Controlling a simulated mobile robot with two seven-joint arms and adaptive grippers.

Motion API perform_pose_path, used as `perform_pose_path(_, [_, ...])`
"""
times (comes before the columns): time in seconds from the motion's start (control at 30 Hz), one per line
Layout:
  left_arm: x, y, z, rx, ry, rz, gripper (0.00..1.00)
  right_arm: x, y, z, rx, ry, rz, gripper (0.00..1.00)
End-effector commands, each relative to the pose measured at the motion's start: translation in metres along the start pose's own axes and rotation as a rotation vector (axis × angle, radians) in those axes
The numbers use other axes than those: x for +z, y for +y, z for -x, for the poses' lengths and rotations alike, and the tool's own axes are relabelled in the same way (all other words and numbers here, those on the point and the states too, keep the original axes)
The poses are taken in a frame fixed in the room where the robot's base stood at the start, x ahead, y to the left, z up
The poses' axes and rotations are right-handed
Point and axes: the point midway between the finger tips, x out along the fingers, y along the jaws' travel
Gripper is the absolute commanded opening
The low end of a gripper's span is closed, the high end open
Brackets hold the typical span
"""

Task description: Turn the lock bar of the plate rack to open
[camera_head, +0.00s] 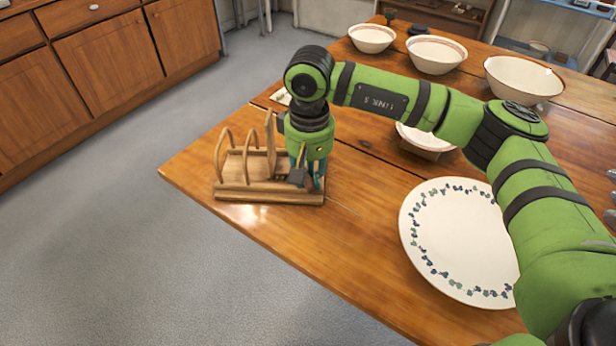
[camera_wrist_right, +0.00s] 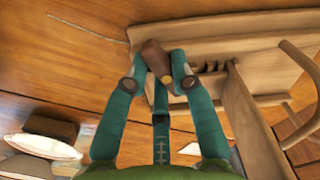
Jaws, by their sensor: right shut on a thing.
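The wooden plate rack (camera_head: 245,190) stands near the table's left edge, with rounded upright hoops on its left part. In the right wrist view its wooden base (camera_wrist_right: 215,46) runs along the top right. My right gripper (camera_head: 308,181) points down at the rack's right end. In the wrist view my right gripper (camera_wrist_right: 158,68) has its teal fingers closed around a brown wooden handle (camera_wrist_right: 153,56), which seems to be the lock bar's grip. The fingers and wrist hide much of the bar, so its exact angle cannot be told.
A large white plate with a leaf-patterned rim (camera_head: 455,240) lies on the table (camera_head: 350,270) right of the rack. Several bowls stand farther back, including a wide one (camera_head: 523,80). One bowl (camera_head: 425,137) is partly under my right arm. The table's front middle is clear.

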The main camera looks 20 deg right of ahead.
Motion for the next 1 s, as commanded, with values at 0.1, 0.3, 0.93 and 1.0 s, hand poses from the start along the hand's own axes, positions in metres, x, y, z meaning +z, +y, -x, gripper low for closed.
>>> perform_pose_path(0.1, [0.004, -0.003, 0.0, -0.004, -0.009, 0.0, 0.4, 0.0, 0.0, 0.0, 0.0, -0.001, 0.0, 0.0])
perform_pose_path(0.3, [0.006, -0.002, -0.007, -0.003, -0.012, 0.0, 0.4, 0.0, 0.0, -0.003, 0.0, -0.002, 0.051, 0.0])
perform_pose_path(0.93, [0.01, 0.001, -0.018, 0.0, -0.017, 0.0, 0.4, 0.0, 0.0, 0.0, -0.001, -0.005, 0.246, 0.44])
perform_pose_path(1.0, [0.01, 0.001, -0.018, 0.0, -0.017, 0.0, 0.4, 0.0, 0.0, 0.0, -0.001, -0.004, 0.245, 0.44])
